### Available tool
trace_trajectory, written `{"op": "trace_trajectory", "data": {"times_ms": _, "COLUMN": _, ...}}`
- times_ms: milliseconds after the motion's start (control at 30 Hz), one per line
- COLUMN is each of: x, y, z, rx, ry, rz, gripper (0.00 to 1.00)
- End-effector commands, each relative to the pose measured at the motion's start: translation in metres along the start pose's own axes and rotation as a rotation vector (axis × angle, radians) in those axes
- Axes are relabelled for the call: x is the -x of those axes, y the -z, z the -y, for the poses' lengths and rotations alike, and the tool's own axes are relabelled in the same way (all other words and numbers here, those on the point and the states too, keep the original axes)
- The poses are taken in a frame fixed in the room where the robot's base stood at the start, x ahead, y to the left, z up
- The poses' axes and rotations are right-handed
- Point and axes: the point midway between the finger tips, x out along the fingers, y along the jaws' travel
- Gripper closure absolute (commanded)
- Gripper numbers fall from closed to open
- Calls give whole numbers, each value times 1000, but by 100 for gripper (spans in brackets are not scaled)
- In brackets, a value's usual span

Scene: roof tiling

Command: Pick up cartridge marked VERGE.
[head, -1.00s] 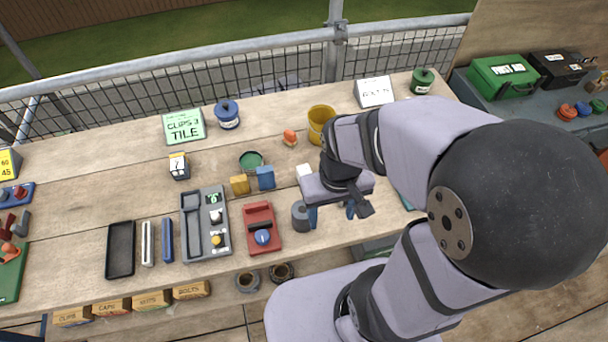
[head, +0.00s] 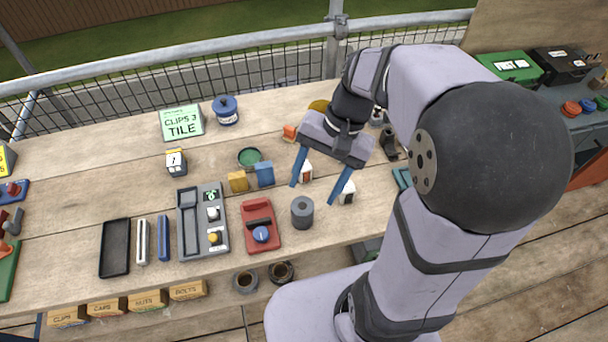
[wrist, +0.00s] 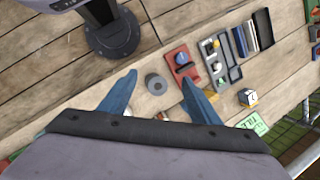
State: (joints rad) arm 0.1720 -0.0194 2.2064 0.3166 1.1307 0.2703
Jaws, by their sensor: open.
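No lettering reading VERGE is legible in either view, so I cannot tell which piece is that cartridge. Small blocks near my gripper include a white one with a dark mark (head: 306,173), seen between the fingers in the head view, and another white one (head: 347,193) just right of the right finger. A yellow block (head: 238,181) and a blue block (head: 265,174) stand side by side to the left. My gripper (head: 315,192) is open and empty, its blue fingers pointing down above the bench; it also shows in the wrist view (wrist: 158,80).
A grey cylinder with a hole (head: 302,212) stands in front of the fingers. A red device with a blue knob (head: 260,222) and a grey control panel (head: 203,240) lie to its left. A green cup (head: 249,158) stands behind.

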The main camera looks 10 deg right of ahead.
Motion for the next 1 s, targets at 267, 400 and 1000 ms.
{"op": "trace_trajectory", "data": {"times_ms": 267, "x": -1, "y": 75, "z": 48, "rx": -598, "ry": 325, "rz": 285, "gripper": 43}}
{"op": "trace_trajectory", "data": {"times_ms": 400, "x": 12, "y": 110, "z": 61, "rx": -786, "ry": 456, "rz": 415, "gripper": 43}}
{"op": "trace_trajectory", "data": {"times_ms": 1000, "x": -30, "y": 197, "z": 46, "rx": -1056, "ry": 687, "rz": 689, "gripper": 43}}
